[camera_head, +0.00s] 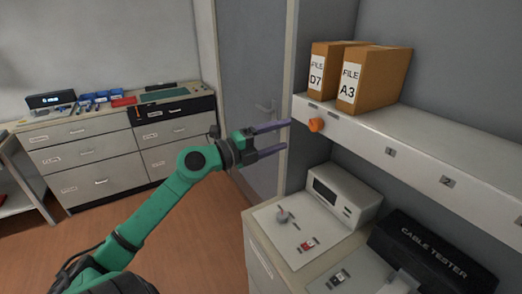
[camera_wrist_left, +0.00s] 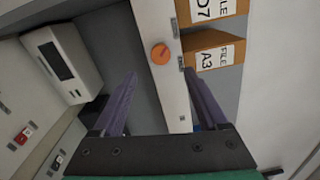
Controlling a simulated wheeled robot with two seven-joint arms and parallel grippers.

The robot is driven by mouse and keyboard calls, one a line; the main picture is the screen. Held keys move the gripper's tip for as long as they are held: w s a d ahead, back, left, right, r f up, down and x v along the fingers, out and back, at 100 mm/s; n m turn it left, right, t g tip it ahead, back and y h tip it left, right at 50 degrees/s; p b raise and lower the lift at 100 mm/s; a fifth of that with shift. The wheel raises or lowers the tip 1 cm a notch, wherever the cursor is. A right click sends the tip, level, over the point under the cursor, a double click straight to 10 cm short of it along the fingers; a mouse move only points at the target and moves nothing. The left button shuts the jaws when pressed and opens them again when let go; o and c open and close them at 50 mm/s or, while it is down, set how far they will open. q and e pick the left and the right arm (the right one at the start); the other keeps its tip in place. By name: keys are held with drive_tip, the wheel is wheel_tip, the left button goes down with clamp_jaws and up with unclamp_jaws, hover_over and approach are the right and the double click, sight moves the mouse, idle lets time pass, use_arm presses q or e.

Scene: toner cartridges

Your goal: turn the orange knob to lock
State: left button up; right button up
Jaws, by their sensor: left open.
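The orange knob (camera_head: 316,125) sits on the front face of the white shelf edge, near its left end, below the file boxes. In the left wrist view the round orange knob (camera_wrist_left: 161,54) shows ahead of the fingers, a dark mark on its face. My left gripper (camera_head: 288,135) is open and empty, its two purple fingers pointing right toward the knob, with a gap before it. In the left wrist view the fingers (camera_wrist_left: 160,88) stand apart, and the knob lies beyond their tips, between their lines. My right gripper is not in view.
File boxes D7 (camera_head: 328,68) and A3 (camera_head: 374,80) stand on the white shelf (camera_head: 430,150). Below are a white device (camera_head: 343,194), a counter panel with a lever and a black cable tester (camera_head: 430,252). Drawer cabinets (camera_head: 92,158) stand at the back left; the floor between is clear.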

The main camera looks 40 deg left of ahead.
use_arm(q)
drive_tip(key=b+v, duration=0.1)
drive_tip(key=v, duration=0.4)
drive_tip(key=shift+s+a, duration=0.15)
drive_tip(key=shift+s, duration=0.2)
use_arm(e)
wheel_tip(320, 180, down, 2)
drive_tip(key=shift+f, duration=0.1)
